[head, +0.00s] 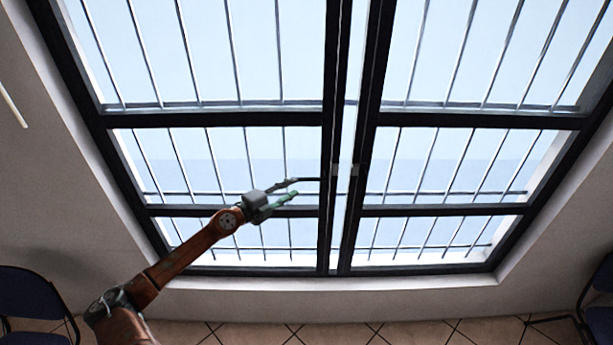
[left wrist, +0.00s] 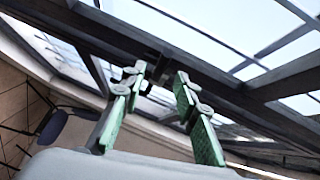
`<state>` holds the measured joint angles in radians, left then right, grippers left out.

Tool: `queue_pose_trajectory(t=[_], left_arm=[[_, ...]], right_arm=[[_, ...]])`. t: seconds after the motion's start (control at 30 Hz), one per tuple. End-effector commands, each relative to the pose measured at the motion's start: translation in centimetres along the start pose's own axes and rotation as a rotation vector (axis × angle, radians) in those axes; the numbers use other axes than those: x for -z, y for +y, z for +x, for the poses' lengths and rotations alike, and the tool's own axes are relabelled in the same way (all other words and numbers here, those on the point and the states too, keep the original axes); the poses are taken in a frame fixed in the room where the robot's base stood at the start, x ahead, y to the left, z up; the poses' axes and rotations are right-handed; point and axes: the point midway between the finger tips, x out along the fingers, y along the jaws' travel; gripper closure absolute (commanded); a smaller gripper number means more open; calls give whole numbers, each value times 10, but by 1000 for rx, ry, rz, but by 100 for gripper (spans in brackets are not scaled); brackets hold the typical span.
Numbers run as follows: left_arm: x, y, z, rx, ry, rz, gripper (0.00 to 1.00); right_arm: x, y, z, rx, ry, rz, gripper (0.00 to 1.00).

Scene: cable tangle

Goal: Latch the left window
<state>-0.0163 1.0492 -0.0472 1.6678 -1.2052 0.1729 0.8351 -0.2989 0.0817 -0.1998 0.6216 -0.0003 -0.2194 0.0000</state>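The left window (head: 205,120) has a dark frame and fills the left half of the opening in the head view. A bright narrow strip shows between its inner stile (head: 327,225) and the right window's stile. A dark thin lever handle (head: 311,179) sticks out leftward from the inner stile, roughly level. My left gripper (head: 296,188) is at the handle's free end, with its green fingers apart. In the left wrist view the two green-padded fingers (left wrist: 162,80) are spread, with dark frame parts beyond them. Contact with the handle cannot be told. My right gripper is not in view.
The right window (head: 470,123) stands beside the left one. Metal bars (head: 210,62) run behind the panes. Dark blue chairs stand at the lower left (head: 30,300) and lower right (head: 602,318). The tiled floor (head: 330,335) below the sill looks clear.

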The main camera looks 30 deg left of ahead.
Motion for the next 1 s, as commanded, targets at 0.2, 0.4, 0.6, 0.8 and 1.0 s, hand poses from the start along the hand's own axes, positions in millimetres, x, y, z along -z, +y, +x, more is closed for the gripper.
queue_pose_trajectory(t=[0.2,0.4,0.6,0.8,1.0], left_arm=[[4,-6,21,4,7,10,72],[4,-5,51,3,6,9,72],[3,-4,72,3,5,9,72],[4,-3,77,1,5,10,72],[4,-3,77,1,5,9,74]], right_arm=[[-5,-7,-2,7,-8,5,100],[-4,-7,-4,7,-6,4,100],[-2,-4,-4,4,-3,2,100],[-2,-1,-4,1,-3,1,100],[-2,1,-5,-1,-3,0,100]])
